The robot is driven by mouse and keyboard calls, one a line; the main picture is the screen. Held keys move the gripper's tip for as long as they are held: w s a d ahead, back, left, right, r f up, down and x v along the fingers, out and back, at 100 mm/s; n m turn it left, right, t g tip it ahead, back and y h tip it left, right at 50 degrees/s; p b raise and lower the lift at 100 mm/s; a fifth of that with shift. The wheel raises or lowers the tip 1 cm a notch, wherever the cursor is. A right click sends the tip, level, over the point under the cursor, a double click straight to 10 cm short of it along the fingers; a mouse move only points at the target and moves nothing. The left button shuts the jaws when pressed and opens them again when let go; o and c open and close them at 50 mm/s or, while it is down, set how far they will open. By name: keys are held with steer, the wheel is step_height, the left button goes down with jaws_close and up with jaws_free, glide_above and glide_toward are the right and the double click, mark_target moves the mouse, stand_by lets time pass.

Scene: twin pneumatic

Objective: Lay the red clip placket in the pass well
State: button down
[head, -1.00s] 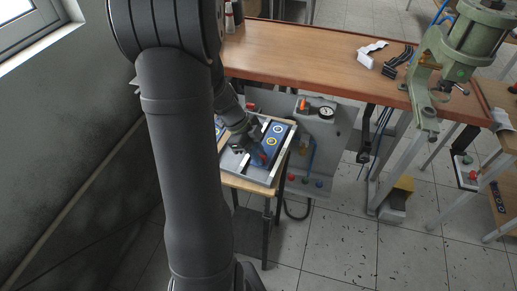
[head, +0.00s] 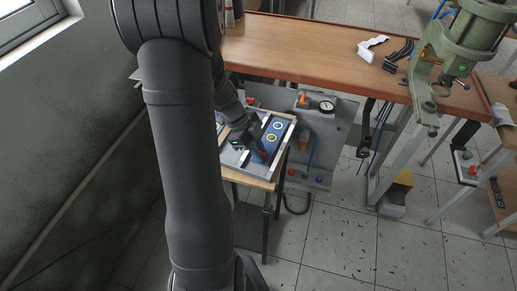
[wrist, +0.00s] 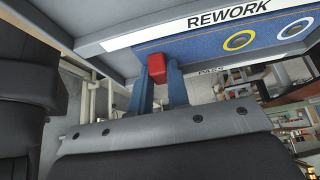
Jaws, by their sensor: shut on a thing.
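My gripper (wrist: 160,92) has blue fingers that are shut on the red clip placket (wrist: 157,67), which shows as a small red block between the fingertips. In the head view my gripper (head: 260,154) is low over the tray (head: 279,166), and the placket is mostly hidden there. The tray has blue-lined wells. In the wrist view the well beside the REWORK label (wrist: 226,15) holds a yellow ring (wrist: 240,40) and another ring. A partly hidden label that seems to read PASS (wrist: 210,70) lies below it. I cannot tell whether the placket touches the tray.
The tray stands on a small wooden stand (head: 240,180). A grey panel with a gauge (head: 327,106) stands close to its right. The wooden bench (head: 310,50) is behind, with white and black brackets and a green press (head: 440,75). The wall is on the left.

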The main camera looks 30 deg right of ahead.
steer(key=shift+f, duration=0.1)
steer(key=c, duration=1.3)
jaws_free()
steer(key=v, duration=1.7)
steer(key=x, duration=1.7)
steer(key=shift+f, duration=0.1)
